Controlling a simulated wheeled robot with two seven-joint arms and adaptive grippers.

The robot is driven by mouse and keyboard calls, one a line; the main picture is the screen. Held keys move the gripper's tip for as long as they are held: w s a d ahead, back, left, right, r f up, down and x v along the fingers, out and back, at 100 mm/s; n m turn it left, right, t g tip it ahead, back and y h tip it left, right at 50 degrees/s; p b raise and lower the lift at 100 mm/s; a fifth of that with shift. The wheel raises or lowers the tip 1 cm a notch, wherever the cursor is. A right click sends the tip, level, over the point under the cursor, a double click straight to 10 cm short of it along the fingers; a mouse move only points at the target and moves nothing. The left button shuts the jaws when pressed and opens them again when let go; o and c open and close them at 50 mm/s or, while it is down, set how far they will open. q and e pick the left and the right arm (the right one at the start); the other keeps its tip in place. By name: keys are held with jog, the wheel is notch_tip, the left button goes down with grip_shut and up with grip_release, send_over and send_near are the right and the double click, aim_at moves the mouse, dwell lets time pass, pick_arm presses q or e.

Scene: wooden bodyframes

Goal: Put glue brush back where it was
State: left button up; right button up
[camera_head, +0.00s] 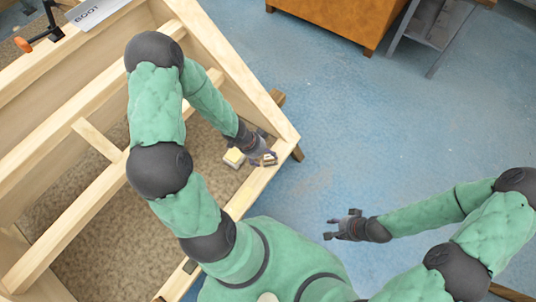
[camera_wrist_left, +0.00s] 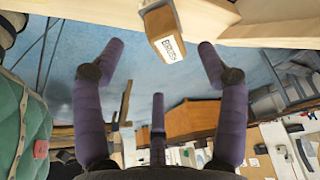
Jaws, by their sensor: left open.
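A small brown wooden block with a white printed label (camera_wrist_left: 165,33) is between the spread fingers of my left gripper (camera_wrist_left: 156,62) in the left wrist view, near the pale wooden beam. It may be the glue brush; I cannot tell for sure. In the head view my left gripper (camera_head: 266,159) is open over the frame's right beam, with the labelled block at its fingertips. A small cream-topped block or container (camera_head: 233,157) is just left of that gripper. My right gripper (camera_head: 343,226) is open and empty over the blue floor.
The pale wooden bodyframe (camera_head: 232,68) has long beams and cross-pieces on the left. A brown speckled surface (camera_head: 100,225) lies inside it. An orange-handled clamp (camera_head: 24,44) is at the top left. A brown cabinet (camera_head: 335,20) stands at the back. The blue floor is clear between.

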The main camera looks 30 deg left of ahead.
pick_arm(q)
jog(key=p+v, duration=0.3)
jog(key=v, duration=0.3)
jog(key=s+d+f+n+g, duration=0.1)
jog(key=s+d+f+n, duration=0.1)
jog(key=d, duration=0.4)
jog(key=s+d+f+n+g, duration=0.1)
jog(key=s+d+f+n, duration=0.1)
jog(key=d+n, duration=0.3)
jog(key=s+d+f+n, duration=0.3)
jog(key=d+f+n, duration=0.1)
jog(key=d, duration=0.2)
jog(key=shift+d+g+h, duration=0.3)
jog(key=shift+g, duration=0.1)
jog(key=shift+s, duration=0.1)
